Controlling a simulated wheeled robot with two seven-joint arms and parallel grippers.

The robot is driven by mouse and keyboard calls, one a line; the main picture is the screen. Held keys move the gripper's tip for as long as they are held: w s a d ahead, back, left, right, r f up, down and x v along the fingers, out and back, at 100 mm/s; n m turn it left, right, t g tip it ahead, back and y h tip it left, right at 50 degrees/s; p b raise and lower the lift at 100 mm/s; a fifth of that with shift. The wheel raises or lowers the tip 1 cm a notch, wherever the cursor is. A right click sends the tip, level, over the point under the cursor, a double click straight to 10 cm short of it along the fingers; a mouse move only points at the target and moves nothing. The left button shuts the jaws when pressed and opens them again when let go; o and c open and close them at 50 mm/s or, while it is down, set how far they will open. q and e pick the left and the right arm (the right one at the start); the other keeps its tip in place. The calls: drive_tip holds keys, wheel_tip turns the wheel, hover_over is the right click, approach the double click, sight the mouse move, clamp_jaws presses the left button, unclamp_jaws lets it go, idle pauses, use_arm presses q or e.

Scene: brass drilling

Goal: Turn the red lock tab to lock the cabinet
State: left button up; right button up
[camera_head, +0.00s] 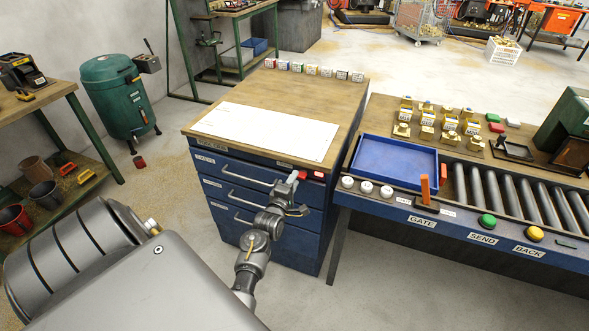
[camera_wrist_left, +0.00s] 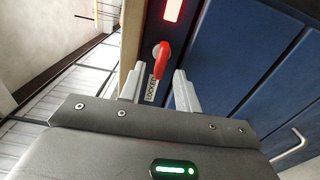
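The red lock tab (camera_wrist_left: 160,61) is on the blue front of the drawer cabinet (camera_head: 266,222), near its top right corner. In the wrist view its free end points down toward my gripper, beside a white label reading LOCKED (camera_wrist_left: 151,88). The tab also shows in the head view (camera_head: 303,175). My left gripper (camera_wrist_left: 158,84) is open, with its two fingers apart and the tab's end between or just beyond them; contact cannot be told. In the head view the left gripper (camera_head: 290,181) is at the cabinet's upper front edge. My right gripper is not in view.
A red lit indicator (camera_wrist_left: 172,10) sits beyond the tab. Drawer handles (camera_head: 247,175) stick out of the cabinet front. A white sheet (camera_head: 265,130) and several small labelled blocks lie on top. A bench with a blue tray (camera_head: 394,190) and rollers stands to the right.

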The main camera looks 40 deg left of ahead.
use_arm(q)
drive_tip(key=v, duration=0.9)
drive_tip(key=shift+s+b, duration=0.2)
drive_tip(key=shift+b, duration=0.25)
drive_tip(key=s+d+f+m+g+h, duration=0.2)
drive_tip(key=d+f+m, duration=0.3)
drive_tip(key=f, duration=0.5)
drive_tip(key=s+d+f+m+g+h, duration=0.1)
drive_tip(key=s+d+f+m+g, duration=0.3)
drive_tip(key=f, duration=0.6)
drive_tip(key=s+d+f+m+g+h, duration=0.1)
drive_tip(key=d+f+m+h, duration=0.1)
drive_tip(key=d+f+m, duration=0.6)
drive_tip(key=s+d+f+m+g+h, duration=0.1)
drive_tip(key=s+f+m+g, duration=0.35)
drive_tip(key=s+f, duration=1.05)
drive_tip(key=s+a+f+m+g, duration=0.1)
drive_tip(key=s+g, duration=0.1)
drive_tip(key=s, duration=0.7)
drive_tip(key=s+a+f+m+g, duration=0.1)
drive_tip(key=s+f+m+g, duration=0.1)
drive_tip(key=s, duration=0.8)
drive_tip(key=shift+s+a+f, duration=0.15)
drive_tip(key=shift+s+f, duration=0.1)
drive_tip(key=shift+g, duration=0.25)
